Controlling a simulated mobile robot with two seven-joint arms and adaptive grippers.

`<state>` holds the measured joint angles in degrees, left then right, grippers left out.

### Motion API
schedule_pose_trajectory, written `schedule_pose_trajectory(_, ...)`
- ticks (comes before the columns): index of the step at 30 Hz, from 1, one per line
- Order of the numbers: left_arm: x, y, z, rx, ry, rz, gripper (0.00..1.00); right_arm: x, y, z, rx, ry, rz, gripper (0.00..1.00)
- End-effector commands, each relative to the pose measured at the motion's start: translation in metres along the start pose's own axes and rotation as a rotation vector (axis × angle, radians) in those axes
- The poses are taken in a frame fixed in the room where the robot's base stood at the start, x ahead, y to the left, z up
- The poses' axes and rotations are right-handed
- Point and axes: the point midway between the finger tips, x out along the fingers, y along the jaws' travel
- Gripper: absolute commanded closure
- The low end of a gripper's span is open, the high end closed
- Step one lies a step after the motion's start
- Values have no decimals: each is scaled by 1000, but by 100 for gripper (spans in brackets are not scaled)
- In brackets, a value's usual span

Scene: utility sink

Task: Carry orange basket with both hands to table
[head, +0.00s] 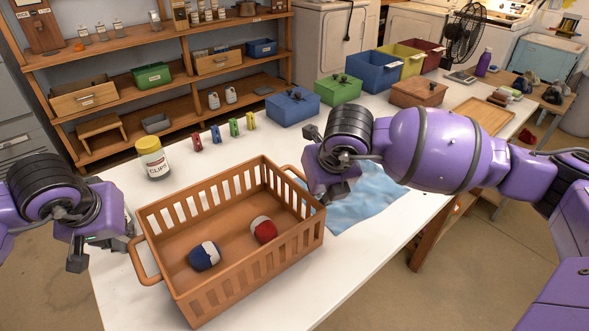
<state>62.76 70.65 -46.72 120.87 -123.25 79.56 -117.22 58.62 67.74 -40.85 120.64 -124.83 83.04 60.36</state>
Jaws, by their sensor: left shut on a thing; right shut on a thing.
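The orange basket (245,277) is over the white table (385,246), with slatted sides and a loop handle at each end. The basket looks about level. I cannot tell whether its bottom touches the table.
A clips jar (154,161) and several colored clothespins (215,134) stand behind the basket. A blue cloth (375,199) lies to its right. Blue (292,107) and green (338,90) boxes stand further back. A wooden tray (480,116) is at the far right.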

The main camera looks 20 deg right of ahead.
Motion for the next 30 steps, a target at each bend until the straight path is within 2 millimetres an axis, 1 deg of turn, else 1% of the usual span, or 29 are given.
schedule_pose_trajectory(3,-1,-13,-1,-2,2,-3,100,-1,-13,1,3,-3,-4,100)
schedule_pose_trajectory(4,-1,-16,-1,-2,2,-4,97,-1,-16,1,2,-3,-5,100)
schedule_pose_trajectory(6,-1,-21,-1,-1,3,-5,88,-1,-22,1,2,-3,-6,100)
schedule_pose_trajectory(8,0,-24,-1,-1,2,-6,81,-1,-24,1,2,-3,-6,100)
schedule_pose_trajectory(14,0,-26,-1,-2,2,-8,81,-1,-25,1,1,-3,-8,100)
schedule_pose_trajectory(15,0,-26,-1,-2,2,-8,81,-1,-26,1,2,-3,-8,99)
schedule_pose_trajectory(20,0,-26,-1,-2,2,-10,81,-1,-26,1,2,-3,-10,78)
schedule_pose_trajectory(30,0,-26,-1,-2,2,-11,81,-1,-26,1,2,-3,-11,78)
